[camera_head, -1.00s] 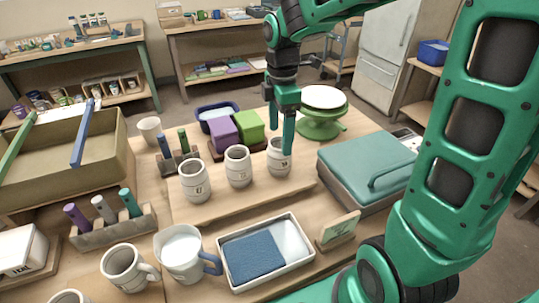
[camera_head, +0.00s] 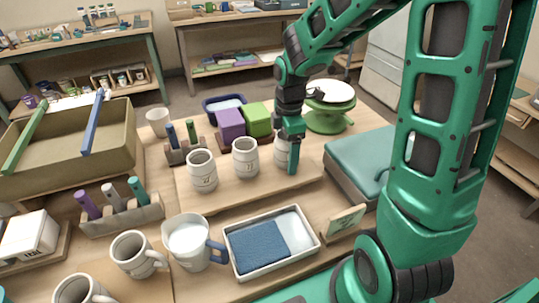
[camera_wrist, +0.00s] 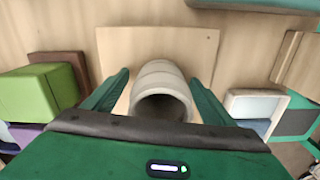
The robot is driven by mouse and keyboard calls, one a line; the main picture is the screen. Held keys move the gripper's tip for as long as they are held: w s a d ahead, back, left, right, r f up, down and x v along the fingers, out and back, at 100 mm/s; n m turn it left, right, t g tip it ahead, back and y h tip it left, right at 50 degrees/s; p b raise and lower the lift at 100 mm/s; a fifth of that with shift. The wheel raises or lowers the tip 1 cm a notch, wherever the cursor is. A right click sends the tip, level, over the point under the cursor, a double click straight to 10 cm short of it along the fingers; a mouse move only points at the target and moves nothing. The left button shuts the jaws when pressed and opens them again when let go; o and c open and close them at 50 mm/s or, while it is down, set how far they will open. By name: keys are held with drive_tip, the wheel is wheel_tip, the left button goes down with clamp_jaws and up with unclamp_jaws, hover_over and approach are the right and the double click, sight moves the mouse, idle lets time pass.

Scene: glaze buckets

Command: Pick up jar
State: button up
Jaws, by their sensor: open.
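Three white barrel-shaped jars stand in a row on a wooden board in the head view: a left jar (camera_head: 202,172), a middle jar (camera_head: 245,158) and a right jar (camera_head: 280,152). My gripper (camera_head: 290,160) points down at the right jar, and one green finger covers part of it. In the wrist view one jar (camera_wrist: 160,78) shows between the two spread fingers of my gripper (camera_wrist: 159,80), with a gap on each side. The gripper's body hides the near part of that jar.
Purple (camera_head: 230,123) and green (camera_head: 257,120) blocks stand just behind the jars. A green turntable (camera_head: 326,118) is behind right, and a teal-lidded box (camera_head: 355,165) is to the right. A white tray with a blue pad (camera_head: 270,243) and mugs (camera_head: 190,240) are in front.

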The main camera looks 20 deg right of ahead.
drive_tip(key=c, duration=1.4)
